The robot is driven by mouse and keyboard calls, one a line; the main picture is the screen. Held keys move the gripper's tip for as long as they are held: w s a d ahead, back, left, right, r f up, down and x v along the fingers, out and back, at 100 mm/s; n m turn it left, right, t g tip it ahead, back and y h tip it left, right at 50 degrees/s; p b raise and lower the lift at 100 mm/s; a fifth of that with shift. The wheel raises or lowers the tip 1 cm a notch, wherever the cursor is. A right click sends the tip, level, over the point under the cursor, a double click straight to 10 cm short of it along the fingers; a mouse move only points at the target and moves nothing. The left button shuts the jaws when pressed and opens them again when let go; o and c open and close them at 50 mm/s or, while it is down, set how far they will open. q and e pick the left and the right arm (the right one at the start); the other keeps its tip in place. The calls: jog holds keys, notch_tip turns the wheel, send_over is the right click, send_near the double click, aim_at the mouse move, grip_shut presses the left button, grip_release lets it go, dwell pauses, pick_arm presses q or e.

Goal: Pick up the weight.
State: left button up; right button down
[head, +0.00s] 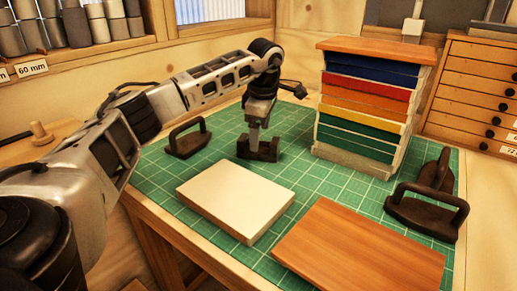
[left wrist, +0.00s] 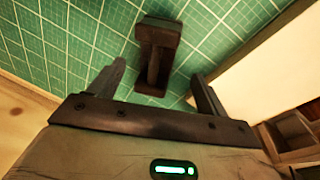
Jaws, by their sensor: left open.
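A dark weight (head: 269,151) with a bar handle stands on the green mat behind the pale board. My left gripper (head: 255,137) points down just above it and hides part of it. In the left wrist view the weight (left wrist: 155,38) lies beyond the two fingertips, its near end in line with the space between them. My left gripper (left wrist: 160,72) is open, with nothing held in its jaws. Other dark handled weights stand at the left (head: 188,144) and at the right (head: 424,216) of the mat. My right gripper is not in view.
The pale board (head: 235,192) and a brown wooden board (head: 360,250) lie in front on the mat (head: 305,185). A tall stack of coloured layers (head: 365,105) stands right of the gripper. Drawers (head: 475,90) stand at the back right.

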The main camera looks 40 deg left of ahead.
pick_arm(q)
jog(key=f, duration=0.1)
jog(key=a+f, duration=0.1)
jog(key=f, duration=0.3)
jog(key=shift+w+a+p, duration=0.15)
jog(key=shift+w+p, duration=0.1)
jog(key=shift+p, duration=0.15)
jog(key=c, duration=1.7)
jog(key=shift+w+r, duration=0.1)
jog(key=shift+r, duration=0.05)
